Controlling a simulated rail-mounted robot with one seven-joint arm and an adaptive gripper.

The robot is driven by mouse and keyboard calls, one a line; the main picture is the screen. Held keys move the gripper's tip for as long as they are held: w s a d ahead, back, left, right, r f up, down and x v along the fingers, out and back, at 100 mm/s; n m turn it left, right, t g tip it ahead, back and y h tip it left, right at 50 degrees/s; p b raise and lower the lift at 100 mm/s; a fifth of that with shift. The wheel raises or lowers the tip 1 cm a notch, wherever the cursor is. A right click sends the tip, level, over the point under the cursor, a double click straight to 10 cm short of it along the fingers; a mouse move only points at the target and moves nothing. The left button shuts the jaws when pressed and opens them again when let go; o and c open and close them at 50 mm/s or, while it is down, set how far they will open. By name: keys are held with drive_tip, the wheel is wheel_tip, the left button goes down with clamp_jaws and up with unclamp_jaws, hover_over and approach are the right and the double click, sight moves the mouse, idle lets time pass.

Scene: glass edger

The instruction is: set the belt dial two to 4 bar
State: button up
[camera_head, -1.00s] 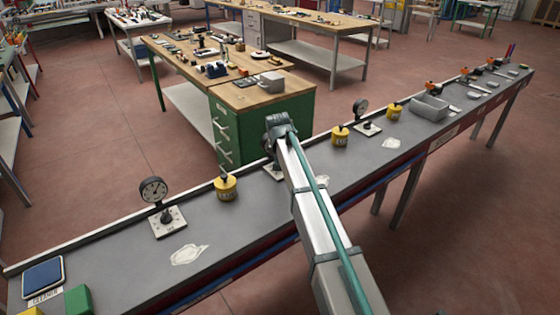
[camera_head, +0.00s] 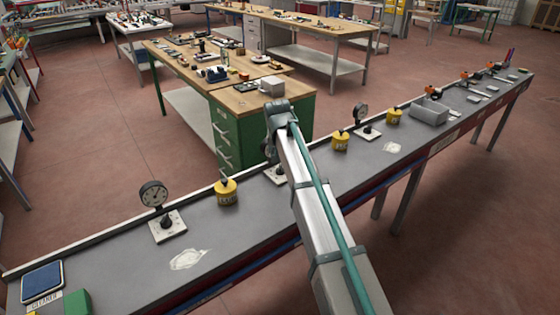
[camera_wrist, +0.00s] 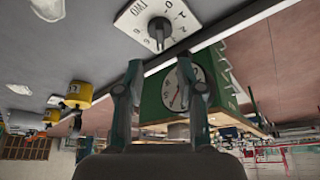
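In the wrist view, a white dial plate (camera_wrist: 146,22) marked TWO appears upside down, with a black knob (camera_wrist: 159,30) at its middle and numbers around it. A round gauge (camera_wrist: 176,88) with a white face and some red shows between the fingers; its reading is too small to tell. My gripper (camera_wrist: 160,66) is open and empty, its fingers apart, with the knob beyond the tips and not touched. In the head view, dial two's plate (camera_head: 273,177) is partly hidden behind my arm, and my gripper is hidden there too.
Another gauge and dial (camera_head: 167,226) stand at left on the grey belt (camera_head: 120,258); a third gauge (camera_head: 361,113) stands at right. Yellow weights (camera_head: 226,193) and a grey bin (camera_head: 430,110) sit along it. A green cabinet bench (camera_head: 262,125) stands behind.

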drive_tip(key=shift+v, duration=1.95)
